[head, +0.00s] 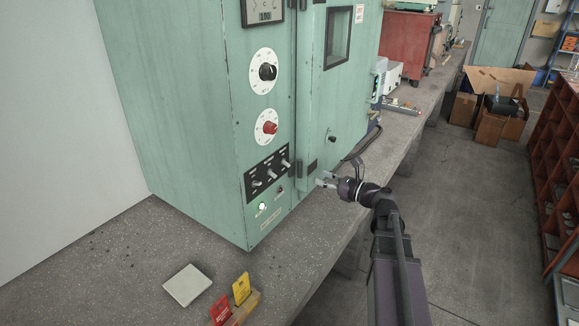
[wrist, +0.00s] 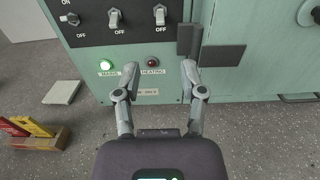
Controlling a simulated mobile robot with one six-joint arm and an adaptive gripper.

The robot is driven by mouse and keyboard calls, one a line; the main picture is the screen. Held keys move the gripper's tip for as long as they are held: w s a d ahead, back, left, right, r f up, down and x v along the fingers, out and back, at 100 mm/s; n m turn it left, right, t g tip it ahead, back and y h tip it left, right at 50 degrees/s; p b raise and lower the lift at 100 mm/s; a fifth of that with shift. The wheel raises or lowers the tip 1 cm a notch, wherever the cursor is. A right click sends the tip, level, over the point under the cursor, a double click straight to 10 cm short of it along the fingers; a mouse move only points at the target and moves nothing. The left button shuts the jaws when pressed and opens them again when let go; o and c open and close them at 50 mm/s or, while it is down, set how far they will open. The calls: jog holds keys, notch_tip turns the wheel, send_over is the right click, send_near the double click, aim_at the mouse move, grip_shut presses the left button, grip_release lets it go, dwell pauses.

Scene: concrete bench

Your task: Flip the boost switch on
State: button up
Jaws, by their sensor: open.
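A black switch panel (head: 267,171) with three toggle switches is on the green cabinet's front. In the wrist view the left toggle (wrist: 70,18), middle toggle (wrist: 115,18) and right toggle (wrist: 160,14) show above OFF marks. The names of the switches are out of view, so I cannot tell which is boost. Below, a green lamp (wrist: 106,64) marked MAINS glows, and a dark red lamp (wrist: 152,91) is marked HEATING. My gripper (head: 322,180) is open and empty, in front of the cabinet and apart from the panel. Its fingers (wrist: 159,68) show below the panel in the wrist view.
Above the panel are a black-knobbed dial (head: 264,72) and a red-knobbed dial (head: 267,127). A pale square plate (head: 187,285) and a holder with red and yellow tags (head: 240,308) lie on the bench.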

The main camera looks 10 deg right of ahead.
aim_at(286, 164)
jog(key=x, duration=1.2)
jog(key=shift+w+a+f, duration=0.1)
jog(key=shift+w+a, duration=0.1)
jog(key=shift+w, duration=0.05)
grip_shut()
